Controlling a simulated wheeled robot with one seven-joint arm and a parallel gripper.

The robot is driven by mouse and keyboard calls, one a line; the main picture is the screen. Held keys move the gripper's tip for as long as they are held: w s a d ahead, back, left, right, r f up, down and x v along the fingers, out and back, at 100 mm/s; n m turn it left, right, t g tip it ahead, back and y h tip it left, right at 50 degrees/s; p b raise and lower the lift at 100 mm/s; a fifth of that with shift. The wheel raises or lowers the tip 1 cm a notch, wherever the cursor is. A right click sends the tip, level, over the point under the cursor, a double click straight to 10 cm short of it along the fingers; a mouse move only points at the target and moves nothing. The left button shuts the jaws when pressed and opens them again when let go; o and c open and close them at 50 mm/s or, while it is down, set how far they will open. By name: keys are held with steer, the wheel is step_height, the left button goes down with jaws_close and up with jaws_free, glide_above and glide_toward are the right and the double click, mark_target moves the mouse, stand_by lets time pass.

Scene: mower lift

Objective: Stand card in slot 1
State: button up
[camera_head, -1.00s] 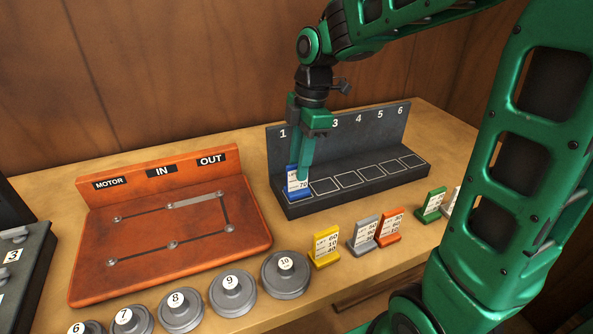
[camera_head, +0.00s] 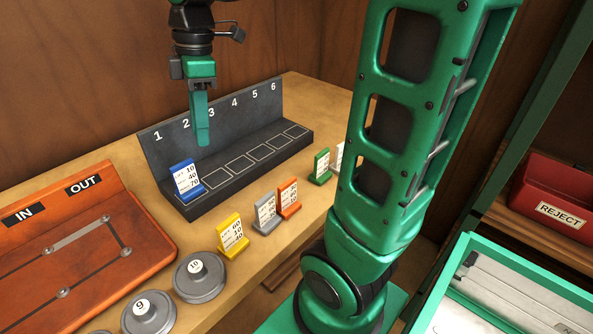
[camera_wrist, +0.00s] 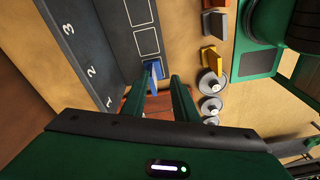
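The blue card (camera_head: 186,178) stands upright in slot 1, at the near left end of the dark slot rack (camera_head: 290,137). Its printed face shows numbers. My gripper (camera_head: 202,142) hangs above the rack with its fingers pointing down, clear of the card. In the wrist view my gripper (camera_wrist: 164,84) has its two fingers apart with nothing between them. The blue card (camera_wrist: 153,69) shows there just beyond the fingertips.
Yellow (camera_head: 233,236), grey (camera_head: 266,213), orange (camera_head: 289,197) and green (camera_head: 321,165) cards stand in front of the rack. Round numbered weights (camera_head: 200,276) and an orange panel (camera_head: 110,260) lie to the left. A red REJECT bin (camera_head: 560,200) is at the right.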

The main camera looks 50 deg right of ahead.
steer(key=s+d+f+m, duration=0.5)
steer(key=s+d+m, duration=0.1)
steer(key=s+m, duration=0.4)
steer(key=s+d+f+m+h, duration=0.1)
steer(key=s+d+f+m, duration=0.4)
steer(key=s+m, duration=0.5)
steer(key=shift+s+d+f, duration=0.2)
steer(key=shift+s+d, duration=0.2)
steer(key=shift+d, duration=0.4)
